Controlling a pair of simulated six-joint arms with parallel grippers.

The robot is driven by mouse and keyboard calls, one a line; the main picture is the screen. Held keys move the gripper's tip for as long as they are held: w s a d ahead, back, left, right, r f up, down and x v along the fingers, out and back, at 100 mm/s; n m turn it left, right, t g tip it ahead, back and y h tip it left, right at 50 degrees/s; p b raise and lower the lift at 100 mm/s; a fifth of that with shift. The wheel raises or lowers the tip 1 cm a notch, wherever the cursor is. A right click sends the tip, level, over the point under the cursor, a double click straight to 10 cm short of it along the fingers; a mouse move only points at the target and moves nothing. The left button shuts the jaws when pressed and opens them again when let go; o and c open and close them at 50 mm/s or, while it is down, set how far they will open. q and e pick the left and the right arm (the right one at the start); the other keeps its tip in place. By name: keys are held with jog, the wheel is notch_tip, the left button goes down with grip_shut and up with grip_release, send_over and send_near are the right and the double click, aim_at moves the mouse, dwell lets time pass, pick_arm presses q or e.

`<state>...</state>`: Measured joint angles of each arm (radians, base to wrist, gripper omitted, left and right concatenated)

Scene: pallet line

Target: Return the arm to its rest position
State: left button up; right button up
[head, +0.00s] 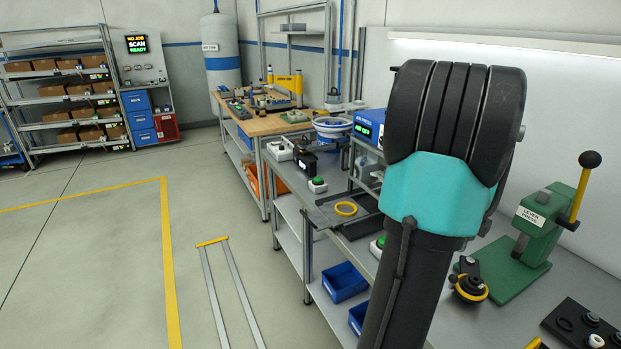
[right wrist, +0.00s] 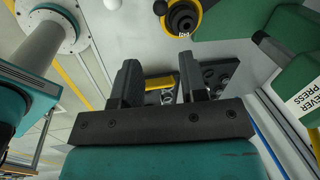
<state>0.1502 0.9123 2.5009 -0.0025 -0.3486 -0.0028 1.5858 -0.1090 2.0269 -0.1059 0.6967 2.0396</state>
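My right gripper (right wrist: 159,72) shows in the right wrist view. Its two dark fingers stand apart, and no object is held between them. Beyond the fingers, the grey bench top shows with a yellow piece (right wrist: 160,83) and a black tray of round parts (right wrist: 222,75). In the head view one of my arm's black and teal links fills the right centre and hides part of the bench. Neither gripper shows in the head view, and my left gripper is not seen in either view.
A green lever press (head: 537,232) stands on the bench at right, with a black part with a yellow ring (head: 470,288) at its front. A black tray (head: 585,328) lies nearer. Farther back are a yellow ring (head: 346,208) and a blue-white bowl (head: 332,126). Floor at left is clear.

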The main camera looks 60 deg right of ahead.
jog(key=w+f+n, duration=0.3)
jog(key=w+f, duration=0.2)
jog(key=w+f+n+t+y, duration=0.1)
jog(key=w+f+n, duration=0.2)
jog(key=w+f, duration=0.2)
jog(key=w+a+f+n, duration=0.1)
jog(key=w+f+n, duration=0.2)
jog(key=w+f, duration=0.2)
jog(key=shift+w+t, duration=0.4)
jog(key=shift+w, duration=0.8)
jog(key=w+a+f+n+t+y, duration=0.1)
jog(key=w+a+f+n, duration=0.6)
jog(key=w, duration=0.3)
jog(key=w+a+f+n+y, duration=0.2)
jog(key=w+a+f+n, duration=0.4)
jog(key=w+a+f, duration=0.35)
jog(key=w+a+f+n, duration=0.1)
jog(key=a+n, duration=0.4)
jog(key=a, duration=0.5)
jog(key=w+a+f+n+y, duration=0.1)
jog(key=w+a+f+n, duration=0.1)
jog(key=a+n, duration=0.4)
jog(key=w+a+f+n+g, duration=0.1)
jog(key=a+f+n, duration=0.3)
jog(key=a, duration=1)
jog(key=shift+w+a+n+y, duration=0.4)
jog(key=shift+w+n, duration=0.3)
jog(key=shift+n, duration=0.2)
